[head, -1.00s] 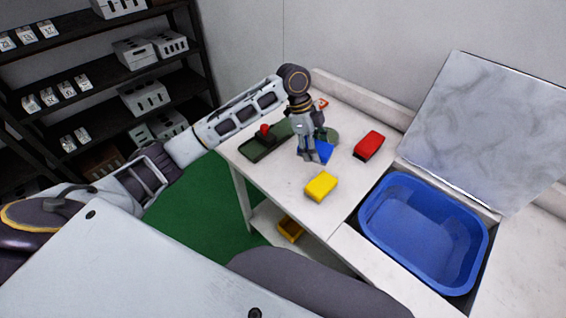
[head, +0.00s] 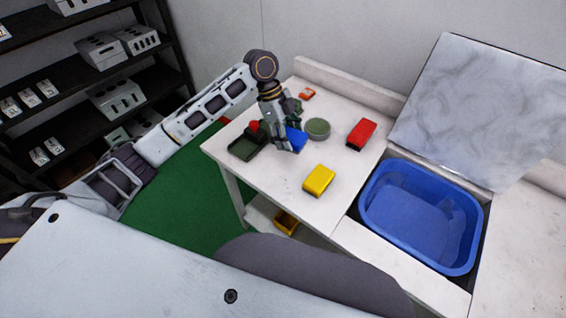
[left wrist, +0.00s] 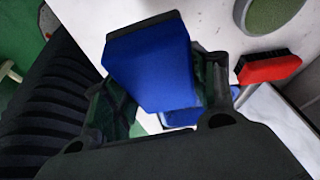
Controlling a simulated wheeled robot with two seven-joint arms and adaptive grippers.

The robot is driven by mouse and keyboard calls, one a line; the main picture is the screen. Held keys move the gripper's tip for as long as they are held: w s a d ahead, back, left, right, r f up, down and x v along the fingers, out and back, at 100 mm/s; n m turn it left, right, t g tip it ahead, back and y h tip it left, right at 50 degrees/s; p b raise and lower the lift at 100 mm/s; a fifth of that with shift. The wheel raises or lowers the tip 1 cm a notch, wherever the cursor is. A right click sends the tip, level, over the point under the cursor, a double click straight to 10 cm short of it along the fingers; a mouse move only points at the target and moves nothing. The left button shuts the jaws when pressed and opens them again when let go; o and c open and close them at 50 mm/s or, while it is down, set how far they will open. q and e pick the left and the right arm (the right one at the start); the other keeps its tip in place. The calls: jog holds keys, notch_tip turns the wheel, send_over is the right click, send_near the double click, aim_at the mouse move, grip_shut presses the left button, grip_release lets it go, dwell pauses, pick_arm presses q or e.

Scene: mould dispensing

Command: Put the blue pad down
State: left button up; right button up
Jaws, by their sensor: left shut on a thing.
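The blue pad (head: 296,140) is between the fingers of my left gripper (head: 284,143), over the white table's left part. In the left wrist view the pad (left wrist: 150,68) fills the middle, a blue block with a dark face at its top edge. My left gripper (left wrist: 155,95) is shut on it, with a finger on each side. The fingers and arm hide part of the pad in the head view. I cannot tell whether the pad touches the table. My right gripper is not in view.
A dark green tray (head: 240,151) is left of the gripper, with a red-knobbed item (head: 253,127) beside it. A blue basin (head: 375,180) is farther right. Table between the blocks is clear.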

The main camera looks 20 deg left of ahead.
pick_arm(q)
jog(key=shift+s+a+m, duration=0.15)
jog(key=shift+s+m, duration=0.3)
jog(key=shift+m, duration=0.05)
jog(key=shift+a+m+g, duration=0.15)
jog(key=shift+m+g, duration=0.15)
send_over(288, 167)
jog(key=shift+w+a+f, duration=0.15)
jog(key=shift+f, duration=0.7)
jog(key=shift+w+a+f, duration=0.1)
jog(key=shift+a+f, duration=0.05)
jog(key=shift+f, duration=0.75)
jog(key=shift+w+a+f, duration=0.15)
jog(key=shift+f, duration=0.7)
jog(key=shift+f, duration=2.5)
jog(key=shift+s+f, duration=0.15)
jog(key=shift+f, duration=0.25)
